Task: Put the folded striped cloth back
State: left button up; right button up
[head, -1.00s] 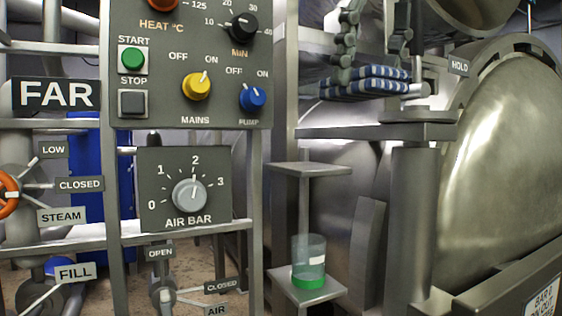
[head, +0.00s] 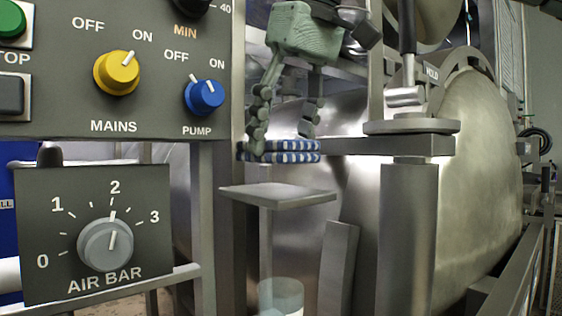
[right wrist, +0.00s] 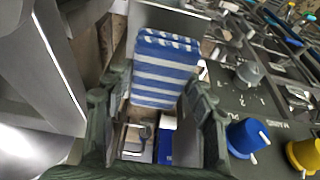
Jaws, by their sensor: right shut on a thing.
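The folded blue-and-white striped cloth (head: 278,157) is held level in my right gripper (head: 283,134), whose green-grey fingers reach down at its two sides. The right wrist view also shows the striped cloth (right wrist: 165,72) between the fingers (right wrist: 157,105). In the head view, the cloth appears just above a small square metal shelf plate (head: 277,194), with a visible gap between them. My left gripper is not in view.
A control panel with the yellow MAINS knob (head: 117,73), blue PUMP knob (head: 204,97) and AIR BAR dial (head: 106,244) stands close on the left. A glass jar (head: 281,297) is below the plate. A metal post (head: 407,235) and the rounded vessel (head: 480,170) stand to the right.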

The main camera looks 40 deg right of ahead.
aim_at(282, 162)
notch_tip(282, 162, down, 3)
jog(key=shift+f, duration=0.3)
jog(key=o, duration=1.1)
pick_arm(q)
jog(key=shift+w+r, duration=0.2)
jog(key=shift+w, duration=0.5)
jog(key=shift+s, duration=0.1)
